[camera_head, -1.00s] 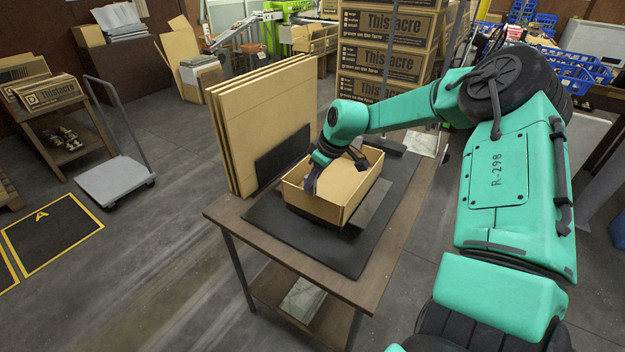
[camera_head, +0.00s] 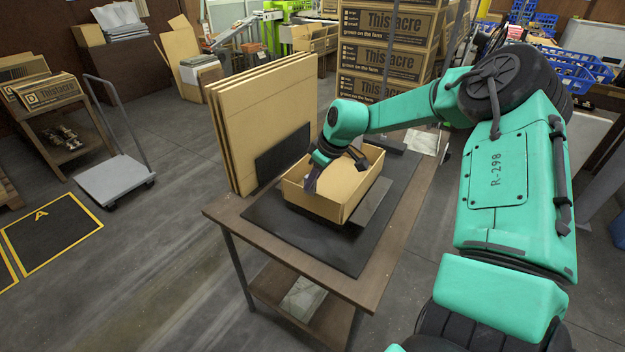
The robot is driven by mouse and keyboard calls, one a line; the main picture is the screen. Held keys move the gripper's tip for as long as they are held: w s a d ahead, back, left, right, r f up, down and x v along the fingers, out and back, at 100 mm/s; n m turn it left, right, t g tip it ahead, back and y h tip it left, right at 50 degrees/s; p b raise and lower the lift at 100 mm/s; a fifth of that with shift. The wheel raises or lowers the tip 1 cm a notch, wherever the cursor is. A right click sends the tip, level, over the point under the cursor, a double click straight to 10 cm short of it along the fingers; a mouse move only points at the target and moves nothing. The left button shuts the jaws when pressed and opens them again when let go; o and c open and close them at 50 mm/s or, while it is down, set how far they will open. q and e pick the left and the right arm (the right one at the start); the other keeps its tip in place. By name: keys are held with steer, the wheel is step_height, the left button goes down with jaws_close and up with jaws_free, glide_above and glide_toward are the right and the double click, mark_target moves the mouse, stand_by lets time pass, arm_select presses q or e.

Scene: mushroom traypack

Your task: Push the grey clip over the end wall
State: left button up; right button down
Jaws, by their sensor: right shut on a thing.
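An open brown cardboard tray (camera_head: 318,206) stands on the dark mat on the table. My right gripper (camera_head: 311,184) is at its near end wall, pointing down at the wall's top edge. A small dark, purplish-grey piece shows between the fingertips; it appears to be the grey clip (camera_head: 310,187), and the gripper is shut on it. The piece is too small to tell how far it sits over the wall. The gripper and wrist hide part of the tray's inside. My left gripper is not in view.
The dark mat (camera_head: 270,226) covers most of the wooden table (camera_head: 232,208). Flat cardboard sheets (camera_head: 235,130) and a black panel (camera_head: 282,155) stand upright left of the tray. Stacked cartons (camera_head: 385,60) stand behind. The mat in front of the tray is clear.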

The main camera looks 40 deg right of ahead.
steer(key=shift+f+b, duration=0.3)
steer(key=shift+b, duration=0.05)
stand_by(0.4)
steer(key=shift+c, duration=1.2)
jaws_free()
step_height(320, 180, up, 8)
steer(key=p, duration=0.6)
steer(key=shift+r, duration=0.1)
